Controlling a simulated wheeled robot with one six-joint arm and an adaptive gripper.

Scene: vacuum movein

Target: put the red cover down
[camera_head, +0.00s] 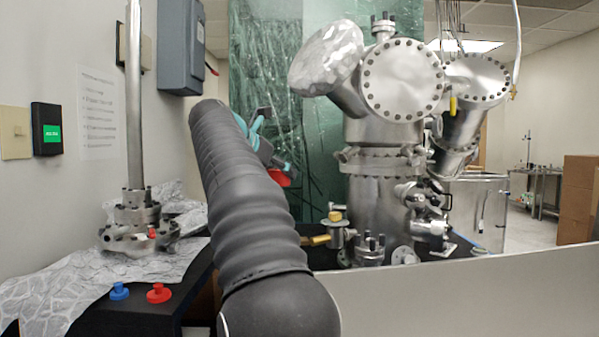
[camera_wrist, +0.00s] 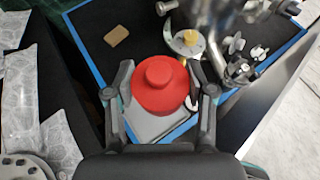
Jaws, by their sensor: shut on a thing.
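The red cover (camera_wrist: 160,94) is round with a raised knob and sits between the fingers of my gripper (camera_wrist: 160,91) in the wrist view. My gripper is shut on it. In the head view, part of the red cover (camera_head: 280,178) shows just right of my dark arm, with part of my gripper (camera_head: 262,145) beside it. My arm hides the rest of my gripper there. In the wrist view, a light grey flat piece (camera_wrist: 150,125) shows beyond and below the cover, inside a dark surface with a blue rim (camera_wrist: 78,72). I cannot tell the gap between cover and surface.
A smaller red knobbed piece (camera_head: 158,293) and a blue one (camera_head: 119,291) stand on the black bench at left. A steel vacuum chamber (camera_head: 375,200) rises at right. A tan block (camera_wrist: 116,36) lies on the dark surface, with metal fittings (camera_wrist: 235,60) to the right.

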